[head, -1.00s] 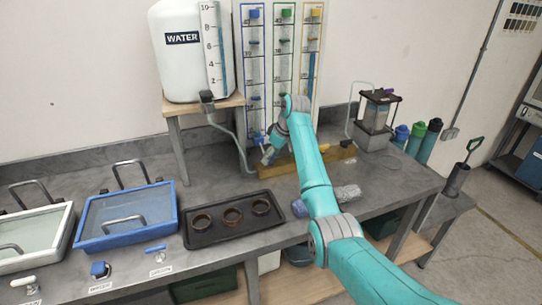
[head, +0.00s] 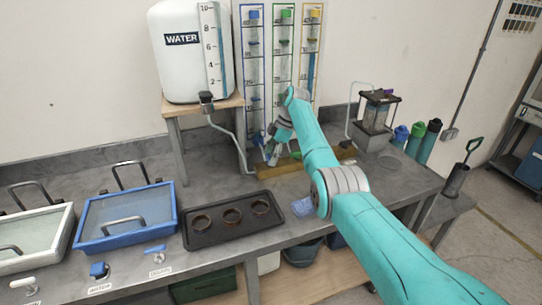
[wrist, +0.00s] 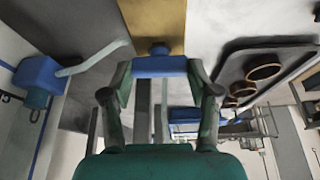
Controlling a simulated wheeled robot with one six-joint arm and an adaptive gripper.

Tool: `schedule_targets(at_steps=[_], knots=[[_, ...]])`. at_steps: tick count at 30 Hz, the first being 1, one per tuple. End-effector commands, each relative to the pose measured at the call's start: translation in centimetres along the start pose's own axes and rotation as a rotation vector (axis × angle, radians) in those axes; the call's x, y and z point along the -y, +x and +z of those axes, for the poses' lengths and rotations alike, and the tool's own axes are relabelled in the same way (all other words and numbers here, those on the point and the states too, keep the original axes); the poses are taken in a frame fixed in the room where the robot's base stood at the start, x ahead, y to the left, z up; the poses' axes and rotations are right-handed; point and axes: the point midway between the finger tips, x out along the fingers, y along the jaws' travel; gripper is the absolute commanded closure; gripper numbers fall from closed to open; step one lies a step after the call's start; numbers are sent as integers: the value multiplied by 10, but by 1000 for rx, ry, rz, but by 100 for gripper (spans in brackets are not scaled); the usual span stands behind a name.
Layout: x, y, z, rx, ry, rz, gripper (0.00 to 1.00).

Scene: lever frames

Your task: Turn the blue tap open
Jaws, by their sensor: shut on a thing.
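In the wrist view, my gripper (wrist: 160,80) is shut on a blue bar-shaped handle (wrist: 160,66), one finger at each end of it. A small blue knob (wrist: 160,48) shows just beyond the bar. I take this handle to be the blue tap; its turn angle is not clear. In the head view, my gripper (head: 270,158) is low at the foot of the blue-framed tube column (head: 254,70), and the fingers largely hide what they hold. A blue fitting (wrist: 38,78) with a pale pipe is at the left in the wrist view.
A white water tank (head: 190,65) stands on a wooden stand at the left, its hose running down near my gripper. A black tray (head: 190,234) with three brown rings lies in front. Green-framed and yellow-framed columns stand close on the right. A wooden block (head: 345,153) lies behind my arm.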

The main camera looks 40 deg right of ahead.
Motion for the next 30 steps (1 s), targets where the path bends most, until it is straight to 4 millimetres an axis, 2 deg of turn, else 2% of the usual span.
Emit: schedule_targets(at_steps=[9,23,24,26,27,30], knots=[[0,1,1,1,-74,-32,74],[0,1,1,1,-83,-36,74],[0,1,1,1,-83,-36,32],[0,1,1,1,-83,-36,17],[0,1,1,1,-83,-36,15],[0,0,1,1,-83,-35,15]])
